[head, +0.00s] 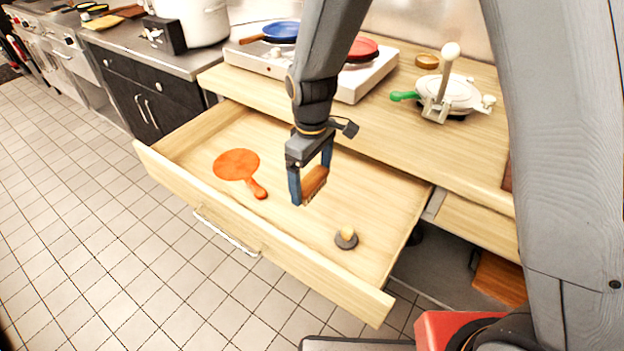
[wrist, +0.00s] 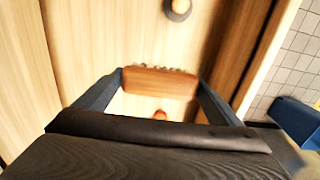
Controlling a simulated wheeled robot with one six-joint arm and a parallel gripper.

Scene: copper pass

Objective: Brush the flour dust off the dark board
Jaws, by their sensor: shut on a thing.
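My gripper (head: 312,190) is shut on a brown wooden brush (head: 314,184) and holds it over the open drawer (head: 270,268). In the wrist view the brush (wrist: 160,83) spans the space between the two fingers, with a ragged, bristly edge along its far side. The drawer is pulled well out from under the wooden counter. I cannot make out a dark board with flour dust in either view. A reddish-brown edge (head: 507,176) shows at the counter's right end, mostly hidden by my arm.
An orange round paddle (head: 237,164) and a small grey disc with a pale knob (head: 346,238) lie in the drawer. A white stove (head: 355,85) with blue and red pans and a white press (head: 447,92) with a green handle stand on the counter. Tiled floor at left is clear.

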